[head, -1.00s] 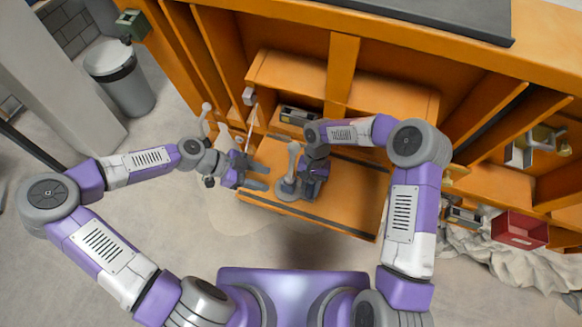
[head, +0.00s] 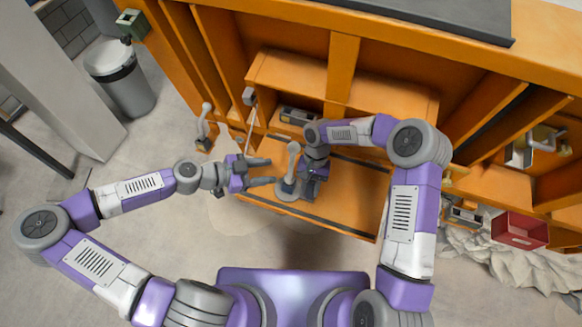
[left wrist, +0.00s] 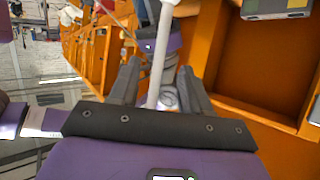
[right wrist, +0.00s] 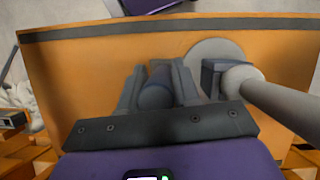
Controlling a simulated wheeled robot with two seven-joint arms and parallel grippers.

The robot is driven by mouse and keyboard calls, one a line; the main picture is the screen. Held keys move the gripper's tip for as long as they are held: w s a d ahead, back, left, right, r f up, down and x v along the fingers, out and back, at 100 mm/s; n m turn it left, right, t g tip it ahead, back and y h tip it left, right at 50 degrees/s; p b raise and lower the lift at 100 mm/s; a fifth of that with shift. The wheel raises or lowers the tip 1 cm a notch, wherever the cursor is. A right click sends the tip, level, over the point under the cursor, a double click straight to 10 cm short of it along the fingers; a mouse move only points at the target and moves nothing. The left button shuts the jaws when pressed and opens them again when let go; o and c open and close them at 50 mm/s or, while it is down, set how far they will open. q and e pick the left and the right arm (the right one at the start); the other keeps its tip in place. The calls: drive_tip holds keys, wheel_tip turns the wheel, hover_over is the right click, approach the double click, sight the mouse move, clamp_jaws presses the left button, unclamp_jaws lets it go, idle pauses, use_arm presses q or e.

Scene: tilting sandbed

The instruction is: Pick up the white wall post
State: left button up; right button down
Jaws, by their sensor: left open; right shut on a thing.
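A pale white-grey post (head: 293,157) with a rounded top stands upright on a round grey base (head: 288,194) on the orange bed. My left gripper (head: 275,172) is open just left of it, fingers pointing towards it. In the left wrist view a white post (left wrist: 161,60), seemingly the same one, shows between the open fingers; its foot is hidden by the palm. My right gripper (head: 308,188) is low beside the base. In the right wrist view it is shut on a dark grey cylinder (right wrist: 157,88), beside the post (right wrist: 285,108) and a dark block (right wrist: 212,76).
The orange bed (head: 350,200) lies before orange shelving (head: 345,70). A thin rod (head: 250,125) stands behind my left gripper. A similar rounded post (head: 205,118) stands left of the shelving. A red bin (head: 520,230) is at right.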

sight(291, 170)
use_arm(q)
drive_tip(key=x, duration=0.6)
drive_tip(key=shift+f, duration=0.1)
drive_tip(key=shift+c, duration=0.4)
clamp_jaws()
